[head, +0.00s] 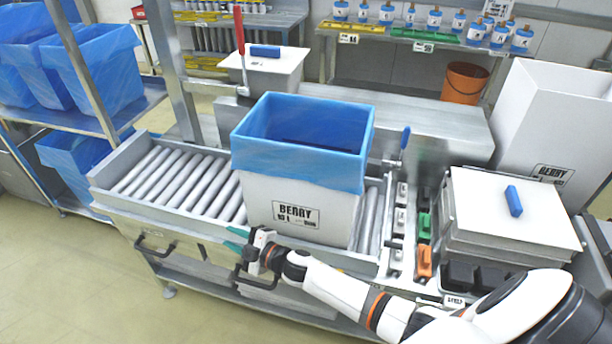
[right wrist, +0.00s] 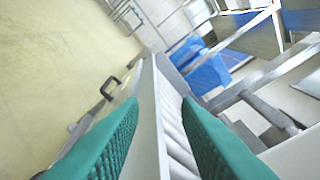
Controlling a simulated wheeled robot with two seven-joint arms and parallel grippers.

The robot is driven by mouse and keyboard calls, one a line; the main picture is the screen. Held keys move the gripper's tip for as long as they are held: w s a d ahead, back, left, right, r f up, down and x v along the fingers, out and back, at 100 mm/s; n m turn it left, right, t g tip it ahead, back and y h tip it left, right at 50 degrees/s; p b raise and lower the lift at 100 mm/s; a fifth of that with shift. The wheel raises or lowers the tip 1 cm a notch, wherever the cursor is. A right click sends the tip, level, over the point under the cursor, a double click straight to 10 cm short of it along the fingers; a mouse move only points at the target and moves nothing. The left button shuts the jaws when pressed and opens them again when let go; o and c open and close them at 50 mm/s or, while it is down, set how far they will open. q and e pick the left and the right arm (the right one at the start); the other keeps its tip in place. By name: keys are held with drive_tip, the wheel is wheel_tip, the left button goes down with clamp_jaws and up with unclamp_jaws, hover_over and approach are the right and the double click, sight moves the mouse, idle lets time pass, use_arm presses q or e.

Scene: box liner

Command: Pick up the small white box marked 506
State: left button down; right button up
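I cannot read the marking 506 on any box in view. A large white box (head: 300,214) with a blue liner (head: 302,165) stands upright on the roller conveyor; its label reads BERRY. My right gripper (head: 236,239) is in front of the conveyor, by the lower left of that box, pointing left. Its green fingers are apart with nothing between them. In the right wrist view the open gripper (right wrist: 160,115) has the conveyor's edge and rollers behind the gap. My left gripper is not in view.
A lidded white box (head: 515,205) with a blue handle stands right of the conveyor. Another lidded box (head: 262,68) is behind. A tall white box (head: 558,130) is at the right. Blue-lined bins (head: 95,65) fill the left rack. The conveyor's left rollers (head: 180,180) are bare.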

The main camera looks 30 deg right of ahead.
drive_tip(key=a+r+n+g+y, duration=0.1)
drive_tip(key=a+r+n+y, duration=0.25)
drive_tip(key=r, duration=0.35)
drive_tip(key=w+a+r+n+g+y+p, duration=0.1)
drive_tip(key=a+r+n+g+y, duration=0.15)
drive_tip(key=r+n, duration=0.35)
drive_tip(key=a+r+n+y, duration=0.2)
drive_tip(key=r+n+y, duration=0.1)
drive_tip(key=r, duration=0.6)
wheel_tip(320, 180, up, 14)
drive_tip(key=n+g+h+p, duration=0.2)
drive_tip(key=n+g+h, duration=1)
drive_tip(key=n+h, duration=0.4)
hover_over(294, 154)
drive_tip(key=shift+w+d+t, duration=0.15)
drive_tip(key=shift+d+t, duration=0.05)
drive_tip(key=shift+t, duration=0.05)
drive_tip(key=shift+h, duration=0.3)
wheel_tip(294, 154, down, 10)
drive_tip(key=p, duration=0.3)
drive_tip(key=shift+a+f, duration=0.15)
drive_tip(key=shift+f, duration=0.65)
clamp_jaws()
